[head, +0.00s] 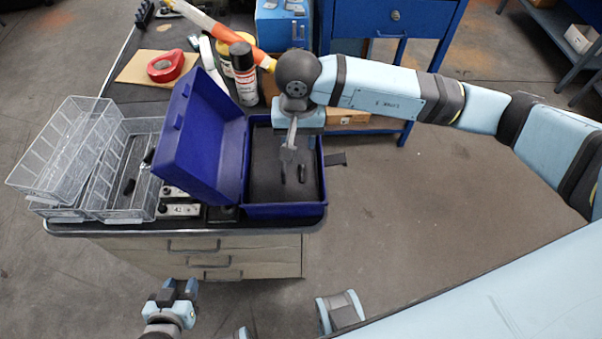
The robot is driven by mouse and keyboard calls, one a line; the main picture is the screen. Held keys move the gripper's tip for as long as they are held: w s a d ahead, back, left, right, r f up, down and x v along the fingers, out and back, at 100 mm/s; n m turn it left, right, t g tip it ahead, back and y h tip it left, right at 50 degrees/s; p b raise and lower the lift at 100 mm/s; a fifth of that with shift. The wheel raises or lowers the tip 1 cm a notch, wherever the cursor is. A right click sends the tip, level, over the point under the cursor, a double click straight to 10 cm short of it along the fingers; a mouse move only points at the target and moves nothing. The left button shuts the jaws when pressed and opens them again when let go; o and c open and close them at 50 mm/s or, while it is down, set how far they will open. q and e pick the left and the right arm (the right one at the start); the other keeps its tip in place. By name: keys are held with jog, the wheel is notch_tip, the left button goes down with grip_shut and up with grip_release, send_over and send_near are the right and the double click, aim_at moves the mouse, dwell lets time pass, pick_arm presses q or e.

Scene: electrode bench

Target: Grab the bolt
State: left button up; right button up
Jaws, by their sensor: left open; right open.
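My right gripper (292,163) points down into the open blue case (284,211), over its dark lined floor. It looks open, with nothing clearly held. Two small dark elongated shapes (302,173) show at its tip; I cannot tell whether either is the bolt or part of the fingers. A small dark piece (129,187) lies in the clear compartment tray (112,208) at the left; its kind is too small to tell. My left gripper (180,288) is open and empty, low in front of the bench and apart from it.
The case's raised blue lid (205,135) stands between tray and case. A second clear tray (65,150) is tilted at the left.

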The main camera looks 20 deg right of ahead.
send_over(301, 176)
notch_tip(301, 176, down, 8)
jog(key=shift+w+a+p, duration=0.1)
jog(key=shift+w+p, duration=0.05)
jog(key=shift+p, duration=0.2)
jog(key=shift+s+f+p, duration=0.15)
jog(key=shift+f+p, duration=0.1)
jog(key=shift+f, duration=1.15)
jog(key=shift+s+f+p, duration=0.1)
jog(key=shift+f+p, duration=0.15)
jog(key=shift+f, duration=1.1)
jog(key=shift+c, duration=0.3)
grip_shut()
